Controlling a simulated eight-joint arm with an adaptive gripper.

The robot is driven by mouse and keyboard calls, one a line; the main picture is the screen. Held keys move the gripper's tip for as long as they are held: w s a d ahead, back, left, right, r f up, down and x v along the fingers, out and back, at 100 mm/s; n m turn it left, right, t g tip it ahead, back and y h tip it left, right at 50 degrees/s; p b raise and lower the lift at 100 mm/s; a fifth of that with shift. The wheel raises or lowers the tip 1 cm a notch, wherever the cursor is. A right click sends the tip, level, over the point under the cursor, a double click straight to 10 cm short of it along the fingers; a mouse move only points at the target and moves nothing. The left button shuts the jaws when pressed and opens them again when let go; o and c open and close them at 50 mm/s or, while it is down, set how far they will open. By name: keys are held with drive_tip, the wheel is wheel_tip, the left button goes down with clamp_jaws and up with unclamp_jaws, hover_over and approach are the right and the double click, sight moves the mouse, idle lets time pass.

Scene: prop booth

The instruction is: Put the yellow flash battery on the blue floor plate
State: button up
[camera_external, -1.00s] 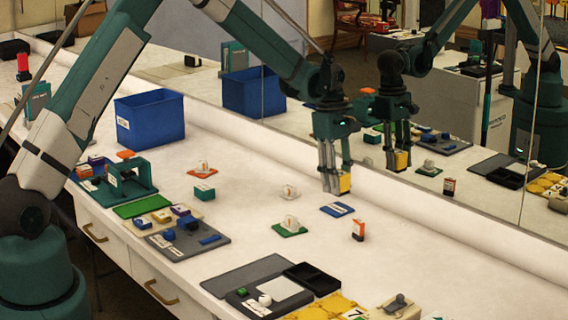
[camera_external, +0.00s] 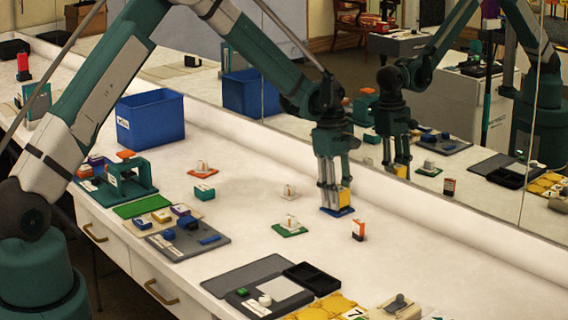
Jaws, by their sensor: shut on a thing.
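The yellow flash battery (camera_external: 345,198) is between the fingers of my gripper (camera_external: 336,204), near the mirror at the back of the counter. My gripper is shut on it and points down. The blue floor plate (camera_external: 340,211) lies flat on the white counter directly under the gripper, and the fingers hide much of it. The battery is upright and low over the plate. I cannot tell whether its underside touches the plate.
An orange-and-white block (camera_external: 358,230) stands right of the plate. A green plate with a white item (camera_external: 290,228) lies to the left and nearer. A blue bin (camera_external: 150,121) stands farther left. The mirror (camera_external: 440,150) runs along the back.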

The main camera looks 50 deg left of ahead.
idle(0.3)
drive_tip(key=o, duration=1.1)
drive_tip(key=shift+f, duration=0.1)
drive_tip(key=r, duration=0.4)
drive_tip(key=a+r, duration=0.1)
drive_tip(key=r, duration=0.3)
drive_tip(key=r+p, duration=0.1)
drive_tip(key=r, duration=0.3)
drive_tip(key=shift+a+r, duration=0.1)
drive_tip(key=shift+a, duration=0.3)
drive_tip(key=shift+r, duration=0.1)
